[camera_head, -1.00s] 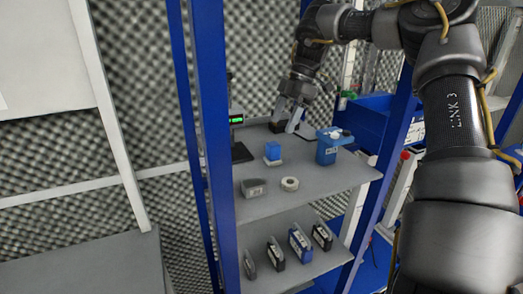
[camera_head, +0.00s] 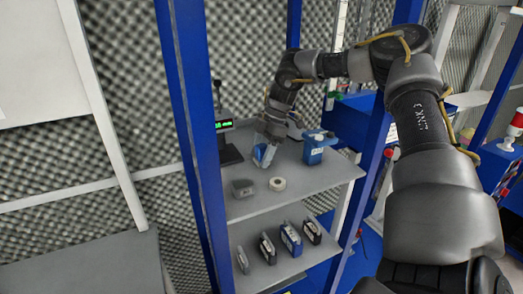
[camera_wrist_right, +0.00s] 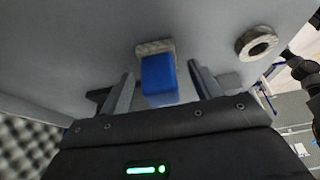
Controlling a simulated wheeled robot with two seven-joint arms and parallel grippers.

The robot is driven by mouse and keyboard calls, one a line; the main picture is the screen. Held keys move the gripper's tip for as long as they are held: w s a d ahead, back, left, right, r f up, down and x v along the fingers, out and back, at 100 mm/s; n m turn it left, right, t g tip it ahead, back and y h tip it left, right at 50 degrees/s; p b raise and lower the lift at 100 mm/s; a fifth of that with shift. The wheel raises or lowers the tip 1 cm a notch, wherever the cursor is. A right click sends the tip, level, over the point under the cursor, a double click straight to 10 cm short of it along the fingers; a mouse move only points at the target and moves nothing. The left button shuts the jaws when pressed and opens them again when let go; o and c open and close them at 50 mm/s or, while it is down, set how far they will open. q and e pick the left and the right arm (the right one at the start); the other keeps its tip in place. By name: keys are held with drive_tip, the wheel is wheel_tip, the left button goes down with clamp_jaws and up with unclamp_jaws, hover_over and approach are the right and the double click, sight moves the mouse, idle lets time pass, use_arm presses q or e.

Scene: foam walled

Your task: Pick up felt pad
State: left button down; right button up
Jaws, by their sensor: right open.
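The felt pad seems to be the piece with a blue block top (camera_wrist_right: 159,80) and a wider, rough grey base (camera_wrist_right: 154,47), seen in the right wrist view. It stands on the upper shelf; in the head view its blue part (camera_head: 264,154) is partly covered by my gripper. My right gripper (camera_head: 268,142) is right over it. In the right wrist view the open fingers (camera_wrist_right: 162,78) lie on either side of the blue block, with gaps showing. My left gripper is in no view.
A ring-shaped roll (camera_head: 277,184) and a grey block (camera_head: 242,188) lie toward the shelf's front. A blue container (camera_head: 314,154) stands right, a green-lit display (camera_head: 224,125) left. Blue posts (camera_head: 186,110) flank the shelf. Several upright cases (camera_head: 290,238) stand below.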

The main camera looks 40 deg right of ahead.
sight(260, 146)
drive_tip(key=shift+f, duration=0.3)
drive_tip(key=shift+s+a+r, duration=0.1)
drive_tip(key=shift+s+a, duration=0.05)
drive_tip(key=shift+c, duration=0.6)
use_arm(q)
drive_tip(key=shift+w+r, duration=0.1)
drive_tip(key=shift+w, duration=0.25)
use_arm(e)
drive_tip(key=c, duration=1)
drive_tip(key=shift+o, duration=0.2)
